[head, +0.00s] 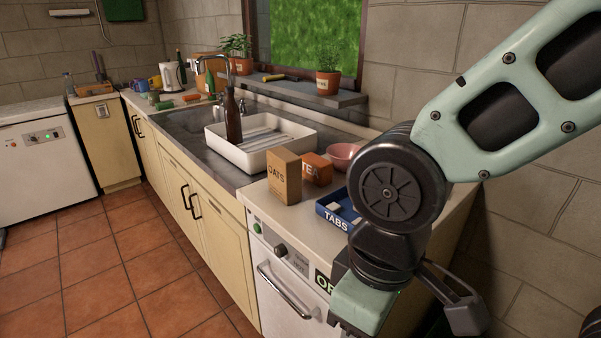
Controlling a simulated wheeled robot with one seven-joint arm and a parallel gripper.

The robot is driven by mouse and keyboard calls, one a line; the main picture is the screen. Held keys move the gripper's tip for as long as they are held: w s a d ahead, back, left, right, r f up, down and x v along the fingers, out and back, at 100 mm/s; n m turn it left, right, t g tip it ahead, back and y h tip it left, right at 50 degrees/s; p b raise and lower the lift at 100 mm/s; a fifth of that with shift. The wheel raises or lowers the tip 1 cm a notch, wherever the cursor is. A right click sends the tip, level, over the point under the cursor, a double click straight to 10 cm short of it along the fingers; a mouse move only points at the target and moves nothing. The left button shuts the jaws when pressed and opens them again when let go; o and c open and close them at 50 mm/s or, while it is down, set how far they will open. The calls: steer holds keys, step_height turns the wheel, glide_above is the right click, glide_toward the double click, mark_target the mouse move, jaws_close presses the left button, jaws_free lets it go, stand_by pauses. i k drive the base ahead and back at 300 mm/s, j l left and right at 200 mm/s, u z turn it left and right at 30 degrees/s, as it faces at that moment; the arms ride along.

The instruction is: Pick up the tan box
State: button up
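The tan box (284,177) is an upright carton marked OATS. It stands on the pale worktop, close to its front edge and just in front of the white tray. An orange box marked TEA (316,169) stands close behind it to the right. My gripper (412,315) is at the bottom right, in front of the worktop and well to the right of the tan box, apart from it.
A blue TABS tray (337,211) and a pink bowl (343,155) are right of the boxes. The white tray (262,158) with a dark bottle (233,118) stands to the left. A white appliance (283,272) is below the worktop. The tiled floor at left is clear.

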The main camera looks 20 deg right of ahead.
mark_target(284, 167)
steer(key=k+z, duration=0.35)
steer(key=k+l+z, duration=0.15)
steer(key=k+z, duration=0.2)
steer(key=i+j+z, duration=0.15)
steer(key=z, duration=0.3)
steer(key=i+j+z, duration=0.1)
steer(key=j+z, duration=0.75)
steer(key=i+j, duration=0.1)
steer(key=j, duration=1.5)
